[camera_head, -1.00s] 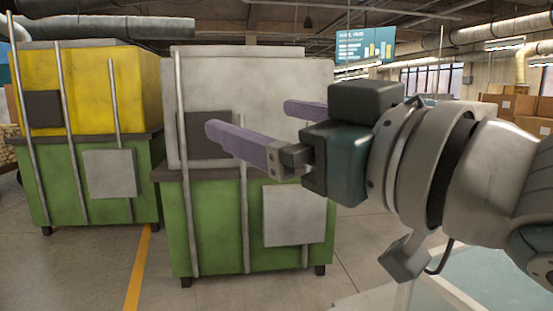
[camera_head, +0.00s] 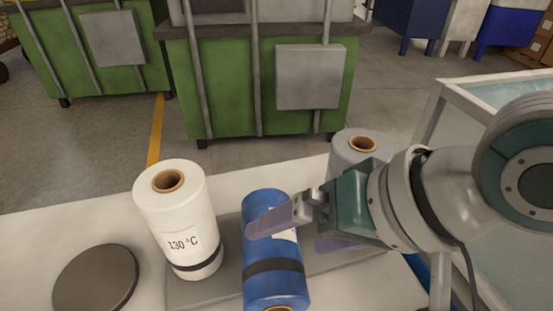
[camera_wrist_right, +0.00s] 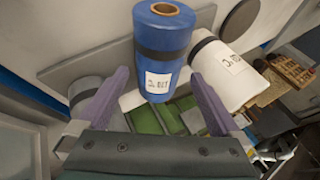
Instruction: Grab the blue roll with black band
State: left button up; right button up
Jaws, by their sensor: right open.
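The blue roll with a black band (camera_head: 262,290) is on a grey plate at the bottom middle of the head view. It seems to lie with one orange-cored end toward me. A white label is partly hidden by my right gripper (camera_head: 283,238), which is open with purple fingers. One finger overlaps the roll's far part in the head view; the other is to its right. In the right wrist view the blue roll (camera_wrist_right: 163,62) appears between and beyond the open fingers (camera_wrist_right: 158,75). Contact cannot be told. My left gripper is out of view.
A white roll (camera_head: 170,215) with a black band stands left of the blue one. A grey roll (camera_head: 352,150) is behind my right gripper. A dark round disc (camera_head: 95,278) lies at left. Green bins (camera_head: 230,90) stand beyond the table. A clear-walled case (camera_head: 432,115) is at right.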

aim_at(287, 240)
jog(key=x, duration=0.3)
jog(key=shift+w+a+f+b, duration=0.1)
jog(key=shift+f+b, duration=0.25)
jog(key=c, duration=1.5)
jog(key=shift+r, duration=0.2)
